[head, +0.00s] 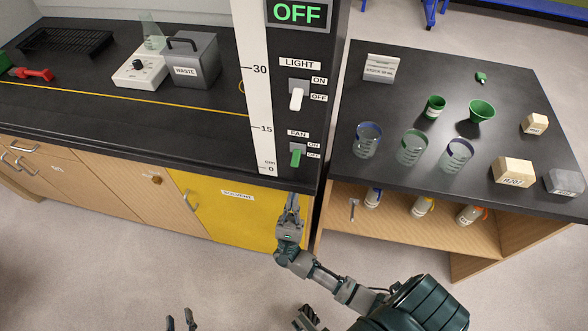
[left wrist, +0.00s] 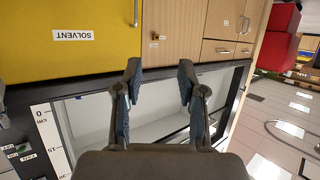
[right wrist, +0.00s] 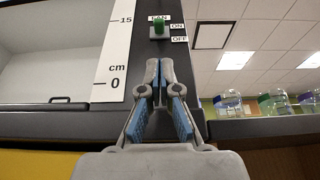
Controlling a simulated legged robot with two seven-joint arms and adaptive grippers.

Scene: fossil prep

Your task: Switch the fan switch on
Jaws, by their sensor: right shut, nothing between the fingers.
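The fan switch (head: 296,155) has a green lever on the dark post, under a FAN label, with ON and OFF labels to its right. Its lever points down towards the OFF side. It also shows in the right wrist view (right wrist: 158,30), above my fingertips. My right gripper (head: 291,198) is shut and empty, below the switch and apart from it; its fingers show in the right wrist view (right wrist: 160,64). My left gripper (head: 181,318) is open and empty at the bottom of the head view; its parted fingers show in the left wrist view (left wrist: 159,76).
A white light switch (head: 296,98) sits above the fan switch, and a display (head: 297,13) reads OFF. A white centimetre scale (head: 260,90) runs left of the switches. A yellow solvent cabinet (head: 225,205) is below. A dark table (head: 400,100) with glassware stands right.

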